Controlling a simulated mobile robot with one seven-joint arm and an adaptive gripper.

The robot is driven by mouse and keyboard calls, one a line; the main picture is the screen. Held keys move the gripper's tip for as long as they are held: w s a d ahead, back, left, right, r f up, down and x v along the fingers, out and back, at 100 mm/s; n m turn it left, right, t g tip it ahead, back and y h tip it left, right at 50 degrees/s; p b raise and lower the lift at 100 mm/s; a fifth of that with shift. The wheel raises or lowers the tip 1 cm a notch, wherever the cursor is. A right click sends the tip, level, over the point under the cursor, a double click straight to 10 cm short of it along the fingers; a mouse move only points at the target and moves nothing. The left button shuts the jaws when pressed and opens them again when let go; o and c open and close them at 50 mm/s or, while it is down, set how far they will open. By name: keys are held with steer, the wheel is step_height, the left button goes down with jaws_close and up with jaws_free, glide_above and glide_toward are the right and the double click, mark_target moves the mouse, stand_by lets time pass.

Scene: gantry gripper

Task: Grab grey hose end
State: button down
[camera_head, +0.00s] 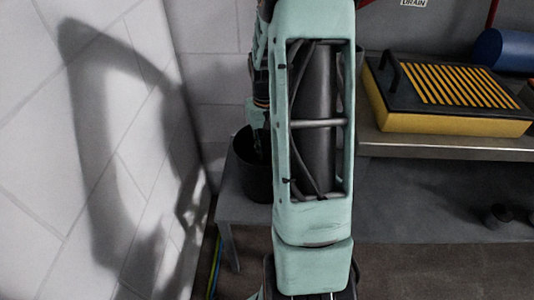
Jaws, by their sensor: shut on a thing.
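My gripper (257,126) shows only in part, behind the left edge of my large teal arm link. It points down at the mouth of a black bucket (256,178) on the grey bench. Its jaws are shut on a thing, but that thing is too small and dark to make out. I cannot pick out the grey hose end. My arm link covers the middle of the view and hides much of the area around the gripper and the bucket's right side.
A white tiled wall (100,190) stands close on the left. The grey bench (242,207) is below the bucket. On the right, a yellow and black box (450,115) sits on a shelf (450,148), with a blue cylinder (507,50) behind it. Small dark objects (497,217) lie lower right.

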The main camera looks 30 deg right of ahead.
step_height(320, 180, up, 17)
steer(key=p, duration=0.7)
steer(key=shift+r, duration=0.2)
